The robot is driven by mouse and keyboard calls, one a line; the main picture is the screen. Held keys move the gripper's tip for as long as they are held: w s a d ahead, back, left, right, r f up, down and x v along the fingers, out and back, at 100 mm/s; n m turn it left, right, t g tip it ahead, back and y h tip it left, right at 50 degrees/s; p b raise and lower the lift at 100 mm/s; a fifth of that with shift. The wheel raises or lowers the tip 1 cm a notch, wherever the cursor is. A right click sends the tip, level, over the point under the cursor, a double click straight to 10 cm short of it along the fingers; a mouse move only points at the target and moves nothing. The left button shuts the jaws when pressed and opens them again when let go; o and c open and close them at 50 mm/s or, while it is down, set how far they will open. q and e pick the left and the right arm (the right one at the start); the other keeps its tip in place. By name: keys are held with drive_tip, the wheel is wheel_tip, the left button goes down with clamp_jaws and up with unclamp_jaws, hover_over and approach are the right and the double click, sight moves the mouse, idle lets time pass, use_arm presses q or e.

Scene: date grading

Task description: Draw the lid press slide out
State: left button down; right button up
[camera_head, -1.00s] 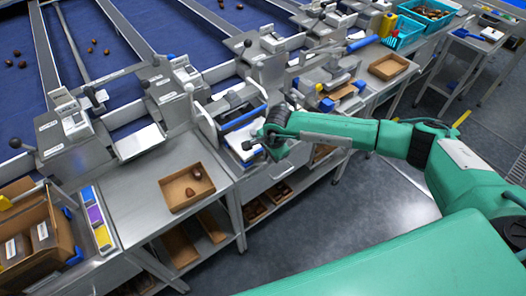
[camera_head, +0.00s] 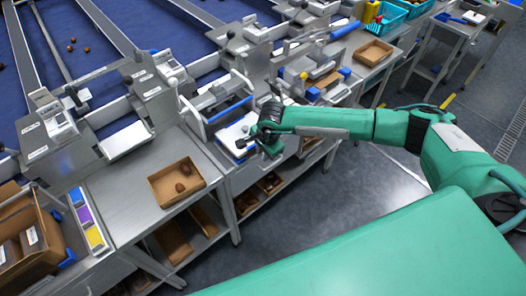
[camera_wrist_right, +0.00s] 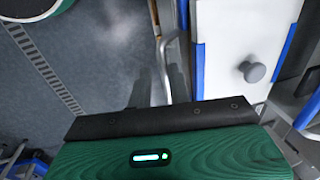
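The lid press (camera_head: 222,108) stands on the bench's front edge, with blue bars and a white slide plate (camera_head: 232,134). In the right wrist view the white slide (camera_wrist_right: 232,50) has blue side edges, a round grey knob (camera_wrist_right: 252,71) and a metal bar handle (camera_wrist_right: 163,42) along its left edge. My right gripper (camera_head: 262,147) is at the slide's front in the head view. In the wrist view its two grey fingertips (camera_wrist_right: 159,90) are apart, with the handle's bar at the gap between them. Contact with the bar cannot be told. My left gripper is not in view.
A cardboard tray with dates (camera_head: 165,190) lies on the bench to the left. Another tray (camera_head: 374,51) and blue crates (camera_head: 392,16) are at the back right. Shelves with boxes are below the bench. The grey floor (camera_head: 340,195) in front is clear.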

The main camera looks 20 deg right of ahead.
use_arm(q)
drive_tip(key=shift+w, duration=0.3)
